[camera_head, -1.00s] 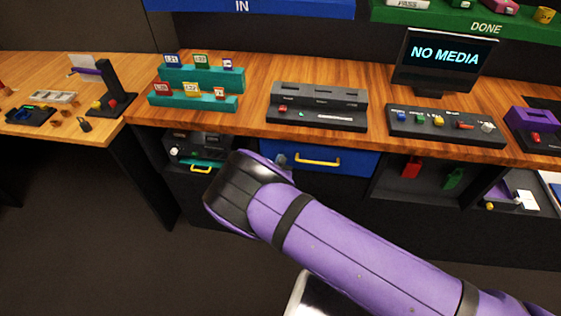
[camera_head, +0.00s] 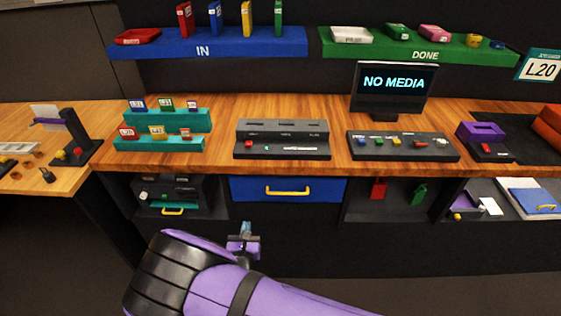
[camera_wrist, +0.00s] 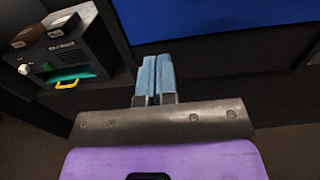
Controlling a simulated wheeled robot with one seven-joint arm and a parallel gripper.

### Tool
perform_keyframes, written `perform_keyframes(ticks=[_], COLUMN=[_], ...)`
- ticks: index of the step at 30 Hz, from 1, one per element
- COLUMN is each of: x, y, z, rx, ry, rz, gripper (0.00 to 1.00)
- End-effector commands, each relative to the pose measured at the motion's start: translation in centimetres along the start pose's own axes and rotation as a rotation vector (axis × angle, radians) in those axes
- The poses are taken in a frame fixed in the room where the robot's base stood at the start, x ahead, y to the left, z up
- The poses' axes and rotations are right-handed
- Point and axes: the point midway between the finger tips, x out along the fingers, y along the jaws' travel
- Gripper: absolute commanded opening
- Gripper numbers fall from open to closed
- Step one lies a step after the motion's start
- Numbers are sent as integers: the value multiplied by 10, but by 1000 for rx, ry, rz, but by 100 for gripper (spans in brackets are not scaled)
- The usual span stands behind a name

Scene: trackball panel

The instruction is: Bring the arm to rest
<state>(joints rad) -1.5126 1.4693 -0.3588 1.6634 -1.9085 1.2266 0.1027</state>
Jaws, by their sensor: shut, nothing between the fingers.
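My gripper (camera_head: 246,229) is in front of the desk, below the blue drawer (camera_head: 288,190), with nothing held. In the wrist view my gripper (camera_wrist: 155,78) shows two blue-grey fingers side by side and shut, pointing toward the dark desk front. My purple arm reaches in from the bottom of the head view, and its black-ribbed joint hides part of the floor and desk base. The fingers look apart from the drawer and its yellow handle (camera_head: 288,191).
A dark machine (camera_head: 170,193) stands in the left cubby; it also shows in the wrist view (camera_wrist: 70,55). Open cubbies (camera_head: 390,205) lie right of the drawer. The wooden desktop (camera_head: 220,104) holds racks, panels and a "NO MEDIA" screen (camera_head: 394,84). Floor is clear at lower left.

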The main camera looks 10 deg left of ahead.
Motion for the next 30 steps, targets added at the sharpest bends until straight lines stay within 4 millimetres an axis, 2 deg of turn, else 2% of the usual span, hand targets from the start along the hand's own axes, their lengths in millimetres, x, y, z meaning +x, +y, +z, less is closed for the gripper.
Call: perform_keyframes(ticks=[5, 8, 11, 15, 21, 25, 30], x=[4, 16, 36, 60, 82, 88, 85], y=[-3, -13, -35, -76, -142, -186, -244], z=[6, 25, 58, 111, 181, 223, 274], rx=[11, 49, 115, 230, 399, 516, 673], ry=[0, 1, 3, 10, 18, 21, 24], rz=[-19, -82, -194, -382, -639, -798, -993], gripper=[0, 0, 0, 0, 0, 0, 0])
